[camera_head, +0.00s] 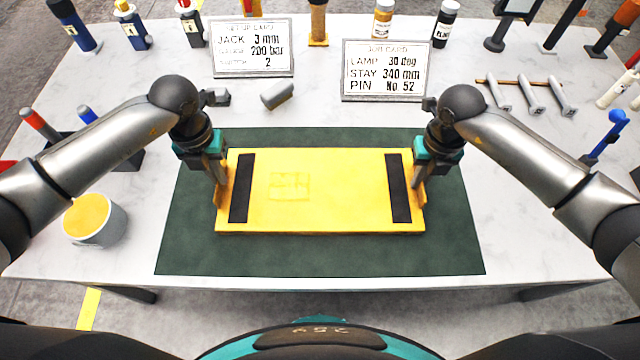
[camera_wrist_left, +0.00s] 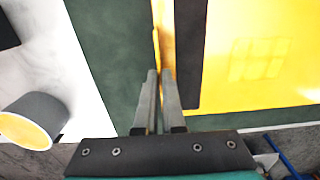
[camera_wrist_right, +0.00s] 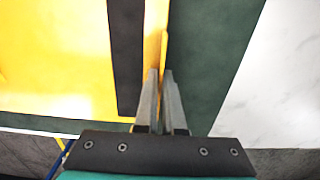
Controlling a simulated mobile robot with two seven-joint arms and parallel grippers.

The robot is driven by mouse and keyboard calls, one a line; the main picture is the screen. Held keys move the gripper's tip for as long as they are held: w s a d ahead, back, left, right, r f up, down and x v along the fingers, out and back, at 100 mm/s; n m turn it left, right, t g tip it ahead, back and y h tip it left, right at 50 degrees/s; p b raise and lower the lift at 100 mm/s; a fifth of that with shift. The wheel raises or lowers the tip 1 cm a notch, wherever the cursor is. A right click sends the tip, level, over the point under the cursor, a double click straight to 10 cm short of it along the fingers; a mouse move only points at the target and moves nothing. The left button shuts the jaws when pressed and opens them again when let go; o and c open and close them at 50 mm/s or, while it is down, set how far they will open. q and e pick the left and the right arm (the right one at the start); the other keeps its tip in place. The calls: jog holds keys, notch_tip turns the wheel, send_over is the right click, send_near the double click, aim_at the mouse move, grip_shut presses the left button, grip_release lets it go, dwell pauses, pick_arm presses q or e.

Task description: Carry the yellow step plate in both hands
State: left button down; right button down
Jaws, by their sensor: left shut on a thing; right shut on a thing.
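The yellow step plate (camera_head: 320,190) is a flat rectangle with a black strip near each short end. It is over the dark green mat (camera_head: 320,258) in the middle of the table. My left gripper (camera_head: 222,184) is shut on its left edge, and my right gripper (camera_head: 419,182) is shut on its right edge. The left wrist view shows the left fingers (camera_wrist_left: 159,75) closed on the plate's rim. The right wrist view shows the right fingers (camera_wrist_right: 160,75) closed on the opposite rim. Whether the plate touches the mat or hangs just above it, I cannot tell.
Two cards, a set-up card (camera_head: 252,48) and a job card (camera_head: 386,70), stand behind the mat. A grey block (camera_head: 277,95) lies near them. A tub with yellow contents (camera_head: 92,222) is at left. Several grey pieces (camera_head: 530,95) lie at right. Bottles and tools line the back.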

pick_arm(q)
jog(key=shift+w+r, duration=0.1)
jog(key=shift+r, duration=0.2)
pick_arm(e)
jog(key=shift+w+r, duration=0.1)
jog(key=shift+r, duration=0.2)
